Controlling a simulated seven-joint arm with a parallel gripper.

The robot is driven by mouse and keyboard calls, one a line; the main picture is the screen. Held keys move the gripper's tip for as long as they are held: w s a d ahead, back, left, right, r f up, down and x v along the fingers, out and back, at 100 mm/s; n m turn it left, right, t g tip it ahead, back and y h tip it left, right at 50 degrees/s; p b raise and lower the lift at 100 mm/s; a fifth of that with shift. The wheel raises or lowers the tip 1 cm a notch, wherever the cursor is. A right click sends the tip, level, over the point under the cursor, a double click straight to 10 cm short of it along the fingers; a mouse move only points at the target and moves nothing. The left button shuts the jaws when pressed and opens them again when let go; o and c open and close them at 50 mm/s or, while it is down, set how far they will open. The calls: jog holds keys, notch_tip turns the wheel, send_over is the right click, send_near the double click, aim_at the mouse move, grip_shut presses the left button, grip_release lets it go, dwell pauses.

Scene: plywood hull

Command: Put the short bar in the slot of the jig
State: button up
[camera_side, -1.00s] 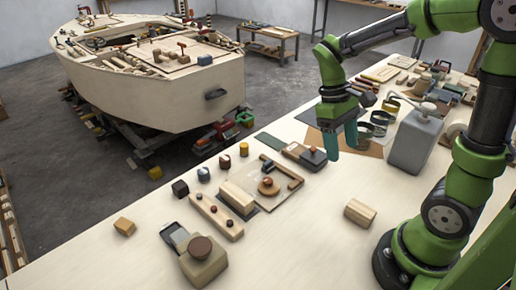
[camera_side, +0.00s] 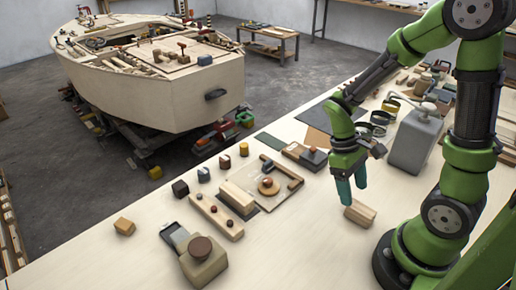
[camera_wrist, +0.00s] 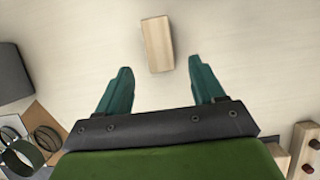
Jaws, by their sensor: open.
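A short pale wooden bar (camera_side: 360,212) lies loose on the bench top below my gripper; in the wrist view the bar (camera_wrist: 157,43) is just beyond the fingertips, between their lines. My gripper (camera_side: 352,191) is open and empty, pointing down above the bar; its two teal fingers also show in the wrist view (camera_wrist: 160,72). What looks like the jig is a pale board (camera_side: 284,197) with brown wooden strips and a round wooden knob, left of my gripper. I cannot make out its slot clearly.
A pale block (camera_side: 238,197) on a dark pad and a strip with dark dots (camera_side: 215,217) lie left of the board. A grey pump bottle (camera_side: 415,140) and tape rolls (camera_side: 371,129) stand behind my gripper. The bench front is mostly clear.

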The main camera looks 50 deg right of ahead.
aim_at(354, 202)
jog(key=x, duration=0.4)
jog(key=shift+f, duration=0.35)
jog(key=c, duration=1.1)
